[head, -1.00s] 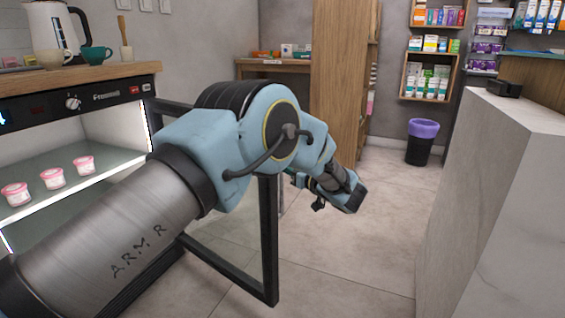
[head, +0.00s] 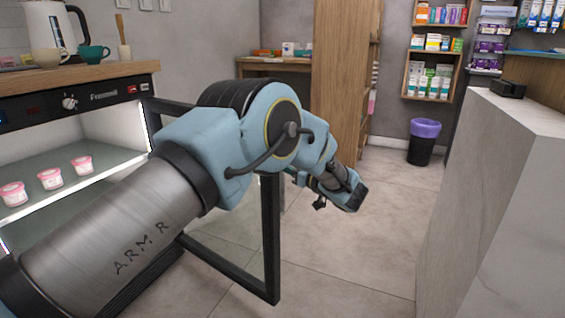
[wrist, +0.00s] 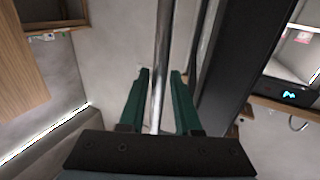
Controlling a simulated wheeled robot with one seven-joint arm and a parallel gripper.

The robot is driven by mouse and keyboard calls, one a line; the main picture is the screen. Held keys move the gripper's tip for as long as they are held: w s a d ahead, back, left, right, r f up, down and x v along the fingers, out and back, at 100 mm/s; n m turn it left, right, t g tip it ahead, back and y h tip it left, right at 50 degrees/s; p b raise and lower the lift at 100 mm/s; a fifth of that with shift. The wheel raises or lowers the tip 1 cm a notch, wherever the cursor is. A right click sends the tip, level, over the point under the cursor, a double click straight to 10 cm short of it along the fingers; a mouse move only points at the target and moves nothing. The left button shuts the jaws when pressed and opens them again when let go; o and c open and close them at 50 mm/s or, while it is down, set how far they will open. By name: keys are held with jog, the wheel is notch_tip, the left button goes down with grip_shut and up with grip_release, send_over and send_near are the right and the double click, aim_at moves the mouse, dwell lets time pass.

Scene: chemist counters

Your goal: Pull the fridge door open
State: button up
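The fridge (head: 105,98) stands at the left in the head view, with its lit inside showing. Its dark-framed glass door (head: 270,240) is swung wide open, out into the aisle. In the wrist view, the door's dark frame (wrist: 228,70) runs beside the metal handle bar (wrist: 163,40). My gripper (wrist: 160,72) has its two green fingers apart, one on each side of the bar, with a gap showing on both sides. In the head view my arm covers part of the door and the handle.
Small pink-lidded cups (head: 50,179) stand on the fridge shelf. A kettle (head: 50,30) and mugs are on the wooden top above. A marble counter (head: 500,190) bounds the right side. A bin (head: 422,142) stands at the back. The tiled floor between is clear.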

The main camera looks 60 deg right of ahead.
jog(key=p+v, duration=0.1)
jog(key=v, duration=0.9)
jog(key=shift+s, duration=0.3)
jog(key=shift+a, duration=0.15)
